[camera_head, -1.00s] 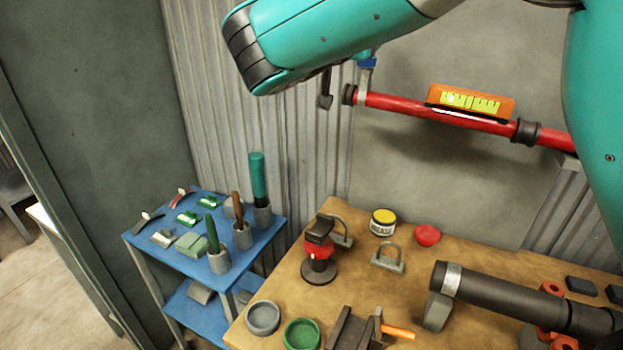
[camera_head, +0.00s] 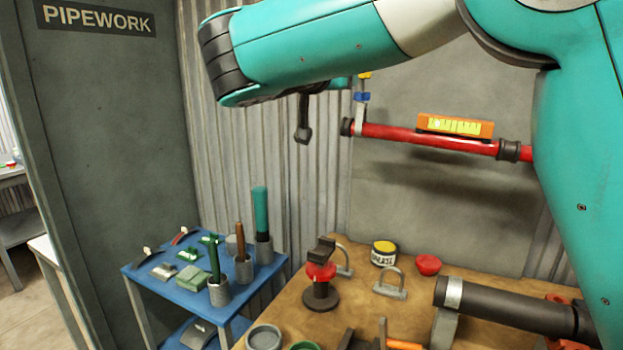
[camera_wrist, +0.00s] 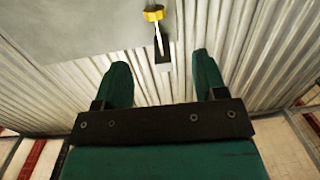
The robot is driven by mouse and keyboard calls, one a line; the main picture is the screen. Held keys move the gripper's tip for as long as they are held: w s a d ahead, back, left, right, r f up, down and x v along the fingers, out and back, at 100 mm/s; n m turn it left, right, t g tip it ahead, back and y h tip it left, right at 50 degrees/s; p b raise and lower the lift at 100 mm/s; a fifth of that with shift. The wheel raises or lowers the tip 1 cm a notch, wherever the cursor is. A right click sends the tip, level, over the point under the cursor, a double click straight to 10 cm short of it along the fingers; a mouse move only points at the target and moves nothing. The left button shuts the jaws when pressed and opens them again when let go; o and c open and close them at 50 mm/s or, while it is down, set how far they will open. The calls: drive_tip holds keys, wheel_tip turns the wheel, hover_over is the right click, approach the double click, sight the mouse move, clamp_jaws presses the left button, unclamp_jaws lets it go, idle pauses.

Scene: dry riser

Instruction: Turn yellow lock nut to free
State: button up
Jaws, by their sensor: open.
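The yellow lock nut (camera_head: 365,75) shows only as a small patch at the top of the fitting on the left end of the red pipe (camera_head: 400,135), partly hidden behind my arm. A blue part (camera_head: 362,97) sits just below it. In the wrist view the yellow lock nut (camera_wrist: 153,13) is at the top centre, with a thin stem running down from it. My gripper (camera_wrist: 160,72) is open and empty; the nut lies ahead of the gap between its fingers, not touching them. In the head view a dark finger (camera_head: 303,130) hangs left of the pipe end, apart from it.
An orange level (camera_head: 455,126) rests on the red pipe. A corrugated wall (camera_head: 265,140) stands close behind. Below are a wooden bench with a grease tin (camera_head: 384,253) and a blue shelf (camera_head: 135,272) with tools in cups. Space between gripper and pipe end looks clear.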

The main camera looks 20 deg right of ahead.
drive_tip(key=s+a+f+n+g+y+p, duration=0.2)
drive_tip(key=s+f+n+y, duration=0.2)
drive_tip(key=f+y, duration=0.2)
drive_tip(key=s+a+f+n+g+y+p, duration=0.2)
drive_tip(key=s+f+n+g+y, duration=0.1)
drive_tip(key=s+f+n+y, duration=0.2)
drive_tip(key=shift+s+a+f+y, duration=0.3)
drive_tip(key=shift+a+f+y, duration=0.1)
drive_tip(key=shift+f, duration=0.65)
